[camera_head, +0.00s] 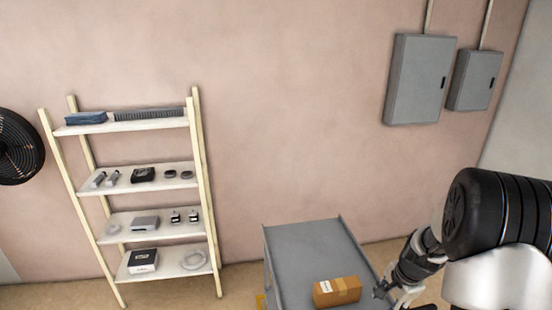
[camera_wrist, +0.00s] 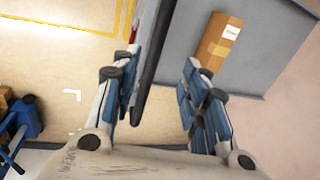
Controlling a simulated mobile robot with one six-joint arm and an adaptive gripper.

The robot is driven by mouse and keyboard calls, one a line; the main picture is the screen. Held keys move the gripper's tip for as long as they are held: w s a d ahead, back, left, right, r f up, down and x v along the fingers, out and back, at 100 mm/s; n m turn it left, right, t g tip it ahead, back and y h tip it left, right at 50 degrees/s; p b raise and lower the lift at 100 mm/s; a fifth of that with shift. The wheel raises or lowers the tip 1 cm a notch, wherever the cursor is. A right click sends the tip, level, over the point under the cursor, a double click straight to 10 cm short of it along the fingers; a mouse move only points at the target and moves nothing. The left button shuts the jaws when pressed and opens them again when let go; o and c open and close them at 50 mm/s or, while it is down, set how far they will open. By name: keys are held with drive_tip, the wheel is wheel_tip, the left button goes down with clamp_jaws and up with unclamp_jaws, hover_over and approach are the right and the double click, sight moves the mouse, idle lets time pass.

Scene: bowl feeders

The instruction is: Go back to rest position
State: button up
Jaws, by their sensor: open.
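My gripper (camera_wrist: 160,100) is open in the wrist view, with its two blue-padded fingers apart and nothing between them but the view of the floor and a dark edge beyond. In the head view my gripper (camera_head: 388,290) is at the lower right, close to the right side of a grey cart (camera_head: 305,245). A brown cardboard box (camera_head: 337,291) with a white label lies on the cart. The box also shows in the wrist view (camera_wrist: 218,42), past the right finger and apart from it.
A shelf rack (camera_head: 150,225) with small parts on several levels stands left against the wall. A black fan (camera_head: 18,148) is at the far left. Grey wall cabinets (camera_head: 420,80) hang at the upper right. Blue equipment (camera_wrist: 22,130) shows at the wrist view's left.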

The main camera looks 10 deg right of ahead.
drive_tip(key=s+a+r+n+t+b, duration=0.1)
drive_tip(key=s+a+r+n+b, duration=0.3)
drive_tip(key=a, duration=0.3)
drive_tip(key=s+a+r+n+b, duration=0.2)
drive_tip(key=a+r+n+b, duration=0.1)
drive_tip(key=a+r, duration=0.3)
drive_tip(key=s+a+f+n+b, duration=0.1)
drive_tip(key=s+a+n+b, duration=0.3)
drive_tip(key=s, duration=0.4)
drive_tip(key=s+a+n+t+b, duration=0.1)
drive_tip(key=s+a+n+b, duration=0.3)
drive_tip(key=s, duration=0.5)
drive_tip(key=shift+s+a+f+n, duration=0.15)
drive_tip(key=shift+a+f+n, duration=0.3)
drive_tip(key=shift+n, duration=0.35)
